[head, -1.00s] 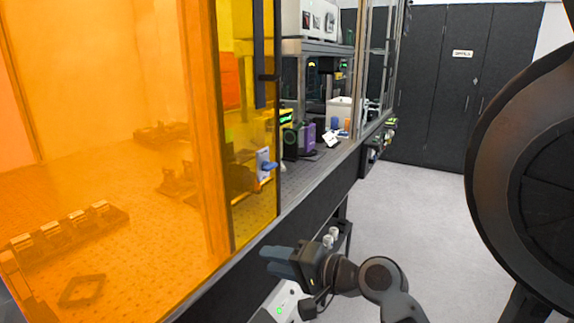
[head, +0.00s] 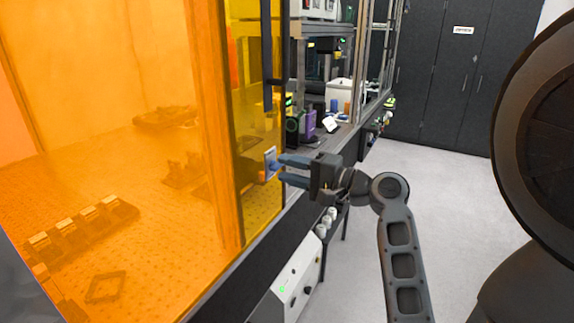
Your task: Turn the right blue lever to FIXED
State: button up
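A small blue lever on a pale plate (head: 269,158) stands at the right edge of the orange panel in the head view. My gripper (head: 281,168) is raised in front of it, its two blue-grey fingers pointing left. A gap shows between the fingers, so it is open. The fingertips overlap the lever and its plate in the picture and partly hide them. I cannot tell whether they touch the lever or are around it. No lever marking such as FIXED is readable.
A large orange see-through panel (head: 100,90) covers the left side, with several devices on a perforated table behind it. Instruments and a white bin (head: 340,92) stand farther back. A white control box (head: 300,275) is below the table. Open floor (head: 450,200) lies to the right.

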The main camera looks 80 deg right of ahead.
jog(key=shift+w+d, duration=0.1)
jog(key=shift+w, duration=0.4)
grip_shut()
